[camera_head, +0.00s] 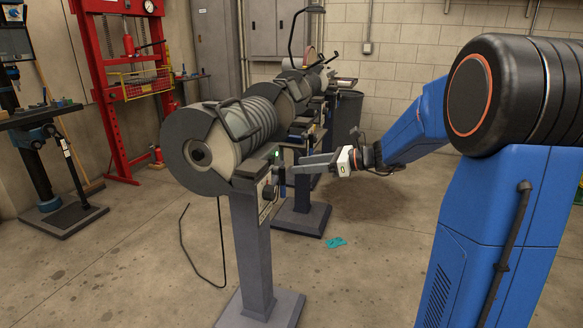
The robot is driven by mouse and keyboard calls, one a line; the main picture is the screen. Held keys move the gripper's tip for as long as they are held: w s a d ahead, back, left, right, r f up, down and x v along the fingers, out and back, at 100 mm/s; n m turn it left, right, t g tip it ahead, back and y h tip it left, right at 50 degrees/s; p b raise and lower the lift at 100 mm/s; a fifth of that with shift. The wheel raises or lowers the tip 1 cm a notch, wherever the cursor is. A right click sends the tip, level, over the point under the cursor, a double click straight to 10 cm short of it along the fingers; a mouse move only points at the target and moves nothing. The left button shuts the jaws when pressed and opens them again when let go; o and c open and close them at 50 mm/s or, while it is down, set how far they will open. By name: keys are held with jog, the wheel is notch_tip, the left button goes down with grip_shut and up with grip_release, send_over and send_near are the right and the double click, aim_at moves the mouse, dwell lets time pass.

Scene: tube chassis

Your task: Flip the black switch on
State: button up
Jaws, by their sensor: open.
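A grey grinder-like machine (240,140) with round drums stands on a pedestal (250,245) left of centre. A small control panel (264,198) with a pale label is on the pedestal's upper right side. A small dark part (268,191) on it looks like the black switch; its position is too small to read. A small green light (277,153) shows just above. My gripper (288,172) reaches in from the right with its grey fingers pointing left at the panel. The fingers are open and hold nothing visible. Whether they touch the panel I cannot tell.
A similar machine stands behind on its own pedestal base (302,219). A dark bin (345,118) is beyond it. A red press (110,80) and a drill press (45,165) are at the left. A black cable and a teal cloth (336,242) lie on open floor.

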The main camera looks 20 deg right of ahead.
jog(key=v, duration=0.9)
dwell(0.3)
